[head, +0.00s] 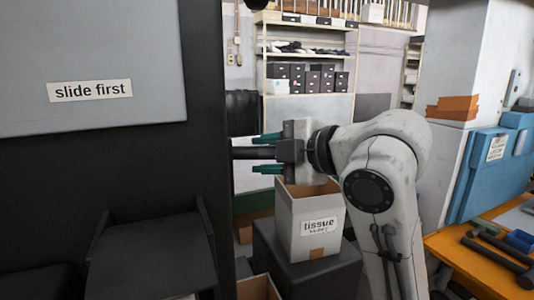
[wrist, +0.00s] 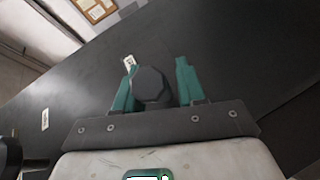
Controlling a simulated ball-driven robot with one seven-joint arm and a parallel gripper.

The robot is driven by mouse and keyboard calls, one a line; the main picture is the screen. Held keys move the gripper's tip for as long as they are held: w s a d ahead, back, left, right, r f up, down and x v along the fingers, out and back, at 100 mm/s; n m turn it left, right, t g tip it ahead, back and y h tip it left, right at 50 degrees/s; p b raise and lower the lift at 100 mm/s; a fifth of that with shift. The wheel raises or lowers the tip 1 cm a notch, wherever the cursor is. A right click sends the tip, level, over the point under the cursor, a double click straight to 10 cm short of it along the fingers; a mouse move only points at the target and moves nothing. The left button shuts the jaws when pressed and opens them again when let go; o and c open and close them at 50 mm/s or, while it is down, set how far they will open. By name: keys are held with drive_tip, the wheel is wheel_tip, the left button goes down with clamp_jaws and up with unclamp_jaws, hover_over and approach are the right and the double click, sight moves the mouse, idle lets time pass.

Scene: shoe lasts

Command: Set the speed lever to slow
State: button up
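My gripper (head: 266,153) points left at the side of the tall black cabinet, its green fingers spread apart. A dark bar (head: 254,152), which looks like the speed lever, sticks out from the cabinet edge between the fingers, with gaps above and below it. In the wrist view, a dark faceted knob (wrist: 152,86) stands between the fingers of my gripper (wrist: 155,85), very near the left one; I cannot tell if they touch. A small white label (wrist: 129,62) is just beyond the left finger, and another label (wrist: 45,119) is further left. Their words are unreadable.
The black cabinet (head: 120,165) fills the left, with a grey panel marked "slide first" (head: 90,91). A box marked "tissue" (head: 316,241) stands below my gripper. An orange workbench (head: 480,260) with tools is at right. Shelves (head: 308,56) stand behind.

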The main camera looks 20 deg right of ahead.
drive_tip(key=shift+o, duration=0.9)
drive_tip(key=v, duration=1)
drive_tip(key=shift+s+d+b, duration=0.25)
drive_tip(key=shift+b, duration=0.1)
